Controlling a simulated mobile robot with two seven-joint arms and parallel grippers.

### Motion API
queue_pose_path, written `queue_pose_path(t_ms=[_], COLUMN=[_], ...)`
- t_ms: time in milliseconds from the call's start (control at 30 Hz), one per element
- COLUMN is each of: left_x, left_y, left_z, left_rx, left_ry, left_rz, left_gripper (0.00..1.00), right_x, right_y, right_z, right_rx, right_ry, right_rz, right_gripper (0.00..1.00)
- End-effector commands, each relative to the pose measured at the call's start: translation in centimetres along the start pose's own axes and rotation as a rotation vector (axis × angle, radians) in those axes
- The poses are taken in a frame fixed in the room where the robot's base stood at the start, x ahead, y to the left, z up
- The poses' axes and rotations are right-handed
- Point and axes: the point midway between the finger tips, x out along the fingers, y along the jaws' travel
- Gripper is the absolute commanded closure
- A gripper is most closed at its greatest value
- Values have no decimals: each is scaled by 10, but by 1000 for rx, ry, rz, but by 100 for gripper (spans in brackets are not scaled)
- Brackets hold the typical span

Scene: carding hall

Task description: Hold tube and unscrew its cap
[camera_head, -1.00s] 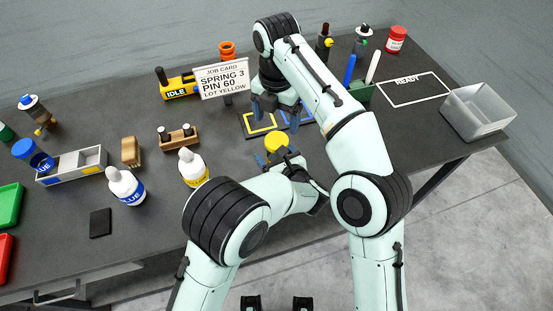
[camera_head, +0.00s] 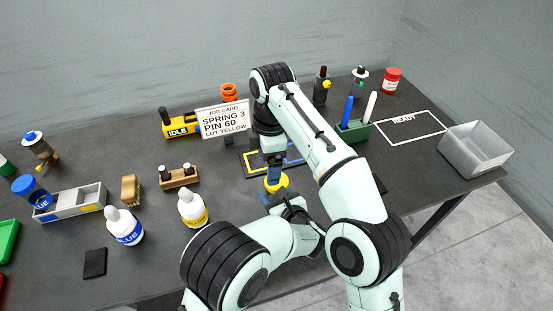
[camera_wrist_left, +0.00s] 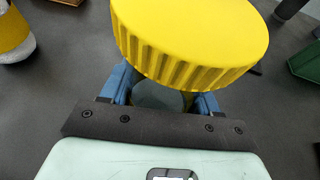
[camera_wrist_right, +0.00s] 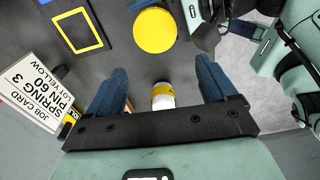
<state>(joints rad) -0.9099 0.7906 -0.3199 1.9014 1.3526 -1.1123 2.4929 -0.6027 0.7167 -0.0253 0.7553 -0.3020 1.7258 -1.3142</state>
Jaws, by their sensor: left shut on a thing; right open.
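The tube's ribbed yellow cap (camera_head: 283,181) is near the middle front of the bench. It fills the top of the left wrist view (camera_wrist_left: 190,40). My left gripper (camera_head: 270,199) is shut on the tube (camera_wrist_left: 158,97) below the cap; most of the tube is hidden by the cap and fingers. My right gripper (camera_head: 272,160) comes down from above, close over the cap. In the right wrist view its blue fingers (camera_wrist_right: 160,68) are spread, and the cap (camera_wrist_right: 155,30) shows beyond their tips, not gripped. Contact cannot be told.
Behind stand the job card (camera_head: 224,119), reading spring 3, pin 60, lot yellow, and the yellow IDLE device (camera_head: 180,125). Yellow (camera_head: 192,208) and blue (camera_head: 124,226) bottles stand left. A green pen holder (camera_head: 354,131), a READY outline (camera_head: 410,126) and a grey bin (camera_head: 477,150) are right.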

Motion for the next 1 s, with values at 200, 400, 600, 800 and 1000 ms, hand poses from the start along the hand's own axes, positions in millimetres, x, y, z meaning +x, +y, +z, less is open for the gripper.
queue_pose_path(t_ms=[200,400,600,800,1000], left_x=[0,0,0,0,0], left_y=[0,0,0,0,0], left_z=[0,0,0,0,0], left_rx=[0,0,0,0,0], left_ry=[-1,-1,-1,-1,-1], left_rz=[0,0,0,0,0], left_gripper=[100,100,100,100,100], right_x=[2,3,3,3,2], right_y=[-1,-1,-1,-1,-1], right_z=[-6,-10,-14,-18,-22], right_rx=[493,949,1406,1862,2319], right_ry=[11,19,24,29,29], right_rz=[-10,-22,-37,-56,-78], right_gripper=[15,15,15,15,15])
